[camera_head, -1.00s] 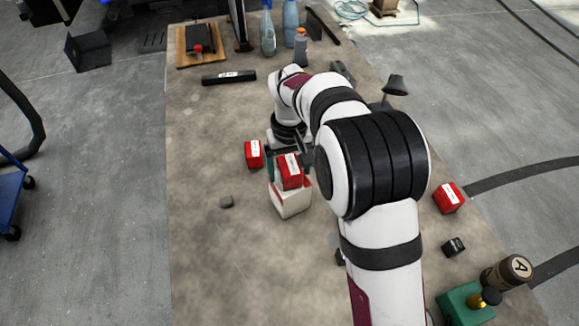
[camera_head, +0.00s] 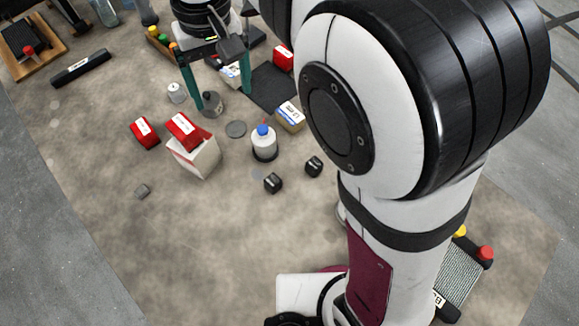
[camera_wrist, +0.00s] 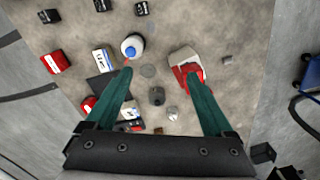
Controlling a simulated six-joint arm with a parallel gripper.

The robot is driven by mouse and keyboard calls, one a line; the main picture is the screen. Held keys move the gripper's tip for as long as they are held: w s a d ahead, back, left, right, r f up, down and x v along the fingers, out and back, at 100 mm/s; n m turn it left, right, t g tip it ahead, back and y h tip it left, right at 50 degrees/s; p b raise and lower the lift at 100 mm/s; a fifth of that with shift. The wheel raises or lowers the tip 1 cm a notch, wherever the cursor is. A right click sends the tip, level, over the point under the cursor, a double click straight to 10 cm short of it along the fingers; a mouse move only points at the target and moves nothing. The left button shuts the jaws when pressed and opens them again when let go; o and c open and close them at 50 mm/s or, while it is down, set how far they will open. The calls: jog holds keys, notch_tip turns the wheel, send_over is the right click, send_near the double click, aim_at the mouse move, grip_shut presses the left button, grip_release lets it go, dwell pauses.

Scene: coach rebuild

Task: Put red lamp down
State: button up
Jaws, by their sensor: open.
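No thing shows clearly as a red lamp by its shape. A red box (camera_head: 184,130) with a white label sits tilted on top of a white carton (camera_head: 196,160) at left of centre. A second red labelled box (camera_head: 144,132) lies on the table just left of the carton. My gripper (camera_head: 222,102) is open and empty, its two green fingers apart, behind and to the right of the carton. In the wrist view my gripper (camera_wrist: 157,75) has its right fingertip overlapping the red shape by the carton (camera_wrist: 184,56); whether they touch cannot be told.
A blue-capped bottle (camera_head: 264,147), a yellow-and-white box (camera_head: 290,116), a dark weight (camera_head: 212,103) and black cubes (camera_head: 272,183) stand nearby. A dark mat (camera_head: 272,90) and another red box (camera_head: 283,57) lie behind. The front-left table is mostly clear.

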jog(key=s+d+m, duration=0.6)
jog(key=s+d, duration=0.5)
jog(key=d, duration=0.2)
jog(key=s+d+f+m+y, duration=0.1)
jog(key=s+d+f+m, duration=0.2)
jog(key=s, duration=0.5)
notch_tip(320, 180, down, 2)
jog(key=shift+s+d+f+m, duration=0.25)
jog(key=shift+s+d+m, duration=0.15)
jog(key=shift+m, duration=0.4)
